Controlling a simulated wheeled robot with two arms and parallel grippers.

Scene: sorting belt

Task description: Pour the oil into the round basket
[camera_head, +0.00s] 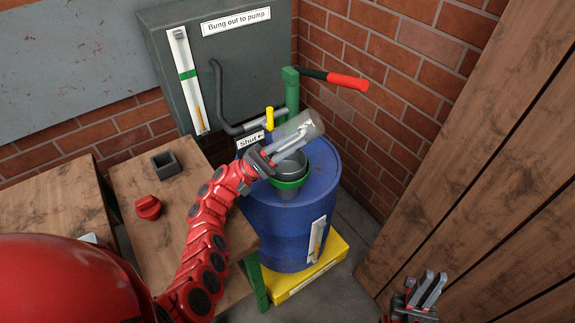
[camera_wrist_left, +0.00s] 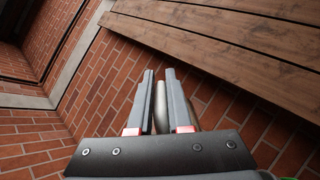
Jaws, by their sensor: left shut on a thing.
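A clear container (camera_head: 309,127) is tilted well over, its far end up and to the right, above the blue drum (camera_head: 262,217). My left gripper (camera_head: 277,147) is shut on it; the fingers partly show through or beside its clear wall. The round basket (camera_head: 291,165), grey inside with a green rim, sits on the drum top just below the container. I cannot make out any oil or stream. My right gripper (camera_head: 429,291) is empty at the lower right, fingers apart.
A green pump (camera_head: 291,95) with a red-ended handle (camera_head: 347,81) stands behind the basket. A grey cabinet (camera_head: 228,65), brick walls and a plank wall (camera_head: 480,170) close in the drum. A wooden bench (camera_head: 180,225) holds a red knob (camera_head: 148,207) and a dark square box (camera_head: 165,164).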

